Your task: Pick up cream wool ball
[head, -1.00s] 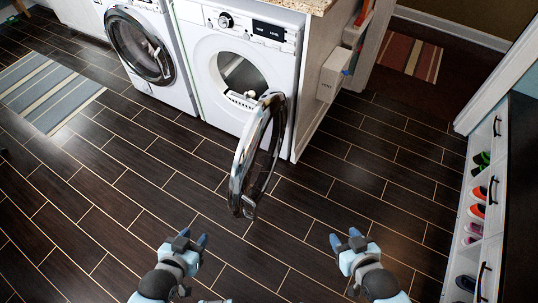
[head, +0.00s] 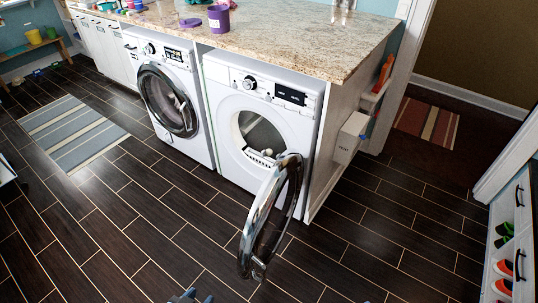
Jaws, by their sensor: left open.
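The open front-loading machine (head: 262,97) stands at the centre with its round door (head: 272,215) swung out toward me. A small pale shape (head: 267,152) shows at the lower lip of its drum opening. I cannot tell whether it is the cream wool ball, and I make out no other ball. My left gripper (head: 190,297) shows only its fingertips at the bottom edge. It is open, on the floor side of the door and apart from it. My right gripper is not clearly in view.
A shut washer (head: 168,98) stands left of the open machine. A granite counter (head: 290,45) runs above both and holds a purple container (head: 219,18). A striped rug (head: 72,130) lies at left, and a shoe cabinet (head: 518,240) stands at right. Dark floor in front is clear.

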